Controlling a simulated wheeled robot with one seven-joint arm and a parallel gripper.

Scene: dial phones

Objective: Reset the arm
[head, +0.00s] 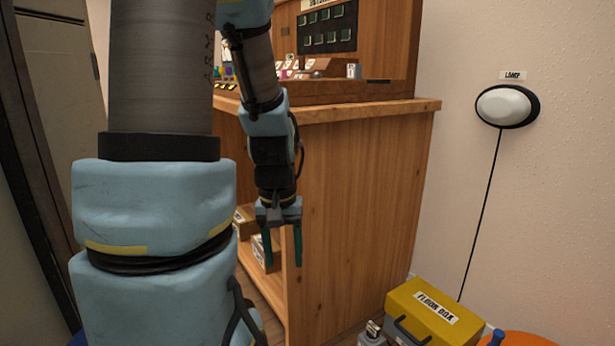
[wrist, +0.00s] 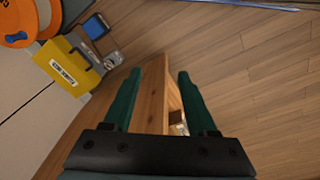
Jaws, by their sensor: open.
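My gripper (head: 282,250) hangs pointing down in front of the wooden counter's (head: 365,190) near side in the head view. Its two green fingers are apart with nothing held between them. In the wrist view my gripper (wrist: 157,100) is also open, with the edge of the wooden counter (wrist: 153,92) showing beyond and between the fingers. My blue and grey arm fills the left of the head view and hides part of the counter.
A yellow box (head: 435,312) stands on the floor at lower right, beside an orange round thing (head: 525,339). A lamp (head: 505,105) is on the wall, its cord hanging down. Small boxes (head: 258,250) sit on the counter's lower shelf. Open wooden floor (wrist: 250,75) shows in the wrist view.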

